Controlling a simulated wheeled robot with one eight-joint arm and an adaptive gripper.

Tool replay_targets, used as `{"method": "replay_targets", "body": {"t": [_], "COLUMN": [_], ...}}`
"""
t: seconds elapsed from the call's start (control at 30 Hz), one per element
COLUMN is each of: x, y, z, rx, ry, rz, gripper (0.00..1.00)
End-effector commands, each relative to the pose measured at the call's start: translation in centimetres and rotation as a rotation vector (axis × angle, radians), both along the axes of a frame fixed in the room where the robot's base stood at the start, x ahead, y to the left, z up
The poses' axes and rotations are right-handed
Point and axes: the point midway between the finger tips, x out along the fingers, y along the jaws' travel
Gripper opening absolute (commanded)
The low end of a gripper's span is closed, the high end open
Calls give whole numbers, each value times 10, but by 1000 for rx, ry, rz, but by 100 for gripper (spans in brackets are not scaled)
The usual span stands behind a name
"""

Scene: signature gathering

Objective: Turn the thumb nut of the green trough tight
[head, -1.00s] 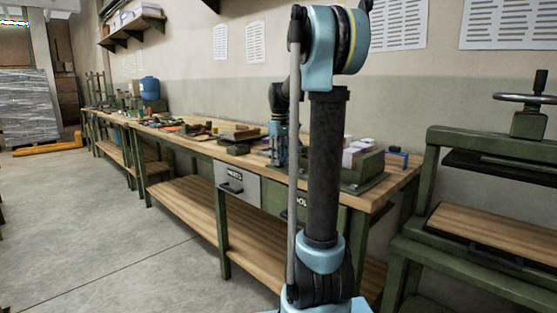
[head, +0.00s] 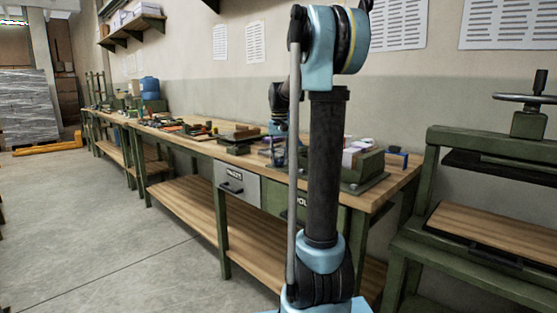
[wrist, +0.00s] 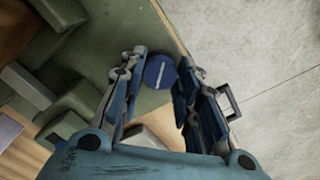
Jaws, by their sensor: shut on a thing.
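In the wrist view, a round blue thumb nut (wrist: 160,71) with a white line across its top sits between the fingertips of my gripper (wrist: 158,68). My gripper is shut on the nut, seen from above. Green surfaces of what looks like the trough (wrist: 110,50) lie under and left of the nut. In the head view my arm's column covers much of the work spot, and the fingers do not show clearly there. How tight the nut is cannot be seen.
A wooden workbench (head: 195,140) runs along the wall, with grey and green drawers below. A drawer handle (wrist: 230,103) shows beside my right finger. A green press (head: 480,160) with a handwheel stands at the right. The floor (head: 120,220) is clear.

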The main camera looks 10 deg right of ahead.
Motion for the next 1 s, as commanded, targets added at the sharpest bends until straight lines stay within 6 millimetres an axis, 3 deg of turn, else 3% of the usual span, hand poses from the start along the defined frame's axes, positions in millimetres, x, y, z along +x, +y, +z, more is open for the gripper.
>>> {"method": "replay_targets", "body": {"t": [0.6, 1.0], "x": [2, 2], "y": [0, 1], "z": [1, 1], "rx": [1, 1], "ry": [-3, -4], "rz": [-551, -739], "gripper": [6, 6]}}
